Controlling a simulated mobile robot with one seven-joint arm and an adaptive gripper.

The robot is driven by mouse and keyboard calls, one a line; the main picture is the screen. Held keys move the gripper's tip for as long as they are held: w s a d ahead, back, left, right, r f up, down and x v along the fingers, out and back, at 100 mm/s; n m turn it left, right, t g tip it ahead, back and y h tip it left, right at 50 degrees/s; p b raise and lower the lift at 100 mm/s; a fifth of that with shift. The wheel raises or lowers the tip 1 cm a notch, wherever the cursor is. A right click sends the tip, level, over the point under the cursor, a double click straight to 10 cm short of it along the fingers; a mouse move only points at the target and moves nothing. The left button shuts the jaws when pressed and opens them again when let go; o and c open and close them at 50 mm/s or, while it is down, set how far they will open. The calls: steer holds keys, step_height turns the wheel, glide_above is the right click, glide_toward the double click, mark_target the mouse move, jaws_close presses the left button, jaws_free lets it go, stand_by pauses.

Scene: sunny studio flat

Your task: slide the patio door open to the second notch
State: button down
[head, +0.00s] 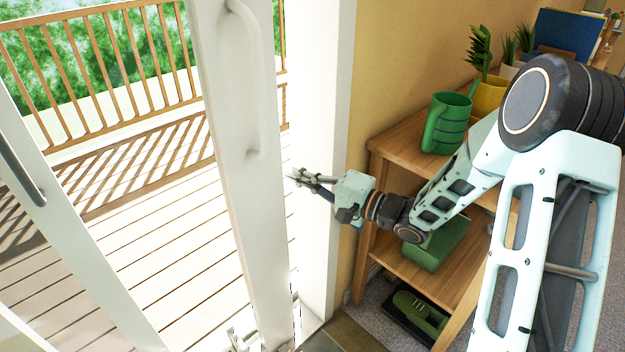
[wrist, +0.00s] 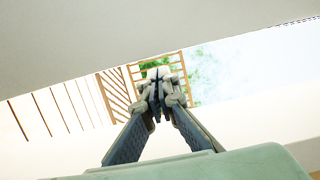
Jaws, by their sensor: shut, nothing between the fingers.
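The patio door's white sliding panel (head: 240,190) stands in the middle of the head view, with an upright white bar handle (head: 258,80) on its face. A gap shows between its right edge and the white door jamb (head: 328,130). My gripper (head: 293,178) is shut and empty, its fingertips by this gap, just right of the panel's edge. In the wrist view the shut fingertips (wrist: 157,76) point toward the outdoors between two pale surfaces. I cannot tell whether they touch the panel. Small metal fittings (head: 240,342) show at the panel's foot; no notch marks are readable.
A wooden shelf (head: 400,145) stands right of the jamb, close to my arm, holding a green watering can (head: 450,122) and potted plants (head: 488,95). Green items sit lower down. Outside is a sunlit deck (head: 140,250) with a wooden railing (head: 110,65).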

steer(key=shift+s+a, duration=0.35)
steer(key=shift+s, duration=0.05)
steer(key=shift+s+a+p, duration=0.55)
steer(key=shift+s+p, duration=0.05)
steer(key=shift+p, duration=0.45)
steer(key=shift+w, duration=0.1)
